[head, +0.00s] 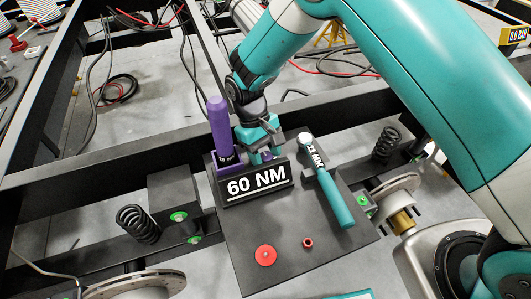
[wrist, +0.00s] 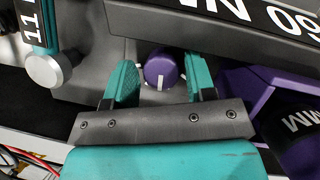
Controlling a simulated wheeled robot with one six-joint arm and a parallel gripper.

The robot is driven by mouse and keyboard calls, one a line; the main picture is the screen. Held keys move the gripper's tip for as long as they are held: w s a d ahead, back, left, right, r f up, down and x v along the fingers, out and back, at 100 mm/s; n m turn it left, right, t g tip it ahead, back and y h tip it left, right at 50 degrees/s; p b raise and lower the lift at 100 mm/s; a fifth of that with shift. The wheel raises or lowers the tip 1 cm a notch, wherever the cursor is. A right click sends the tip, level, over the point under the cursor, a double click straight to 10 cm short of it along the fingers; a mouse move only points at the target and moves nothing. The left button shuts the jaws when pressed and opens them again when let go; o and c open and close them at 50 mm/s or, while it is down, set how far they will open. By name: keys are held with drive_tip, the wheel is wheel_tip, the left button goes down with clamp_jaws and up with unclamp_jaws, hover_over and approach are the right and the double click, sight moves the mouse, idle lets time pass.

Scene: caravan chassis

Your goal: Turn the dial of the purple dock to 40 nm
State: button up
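The purple dock (head: 232,168) stands on the dark plate with a front sign (head: 257,183) reading "60 NM". The sign shows upside down in the wrist view (wrist: 240,20). A purple-handled tool (head: 218,122) stands upright in the dock's left side. The purple dial (wrist: 163,68), a round knob with white marks, lies behind the sign; only a bit of it shows in the head view (head: 267,155). My gripper (wrist: 160,80) is open, one teal finger on each side of the dial, with a visible gap at both. In the head view my gripper (head: 260,150) points down behind the sign.
A teal-handled tool (head: 333,195) marked "11 MM" lies just right of the dock. A red disc (head: 265,256) and a small red nut (head: 308,243) lie on the plate in front. Black chassis beams (head: 110,160) run behind.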

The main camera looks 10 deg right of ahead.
drive_tip(key=shift+o, duration=0.3)
drive_tip(key=v, duration=1.7)
drive_tip(key=shift+r, duration=0.2)
drive_tip(key=shift+w+d, duration=0.1)
drive_tip(key=s+d+f+m, duration=0.1)
drive_tip(key=s+f+m, duration=0.1)
drive_tip(key=f, duration=0.3)
drive_tip(key=s+d+f+m+y, duration=0.1)
drive_tip(key=s+f+m, duration=0.1)
drive_tip(key=f, duration=0.4)
drive_tip(key=s+d+f+m+y, duration=0.1)
drive_tip(key=s+f+m, duration=0.1)
drive_tip(key=f, duration=0.3)
drive_tip(key=shift+d+f+g, duration=0.25)
drive_tip(key=shift+f+g, duration=0.05)
drive_tip(key=shift+c, duration=0.3)
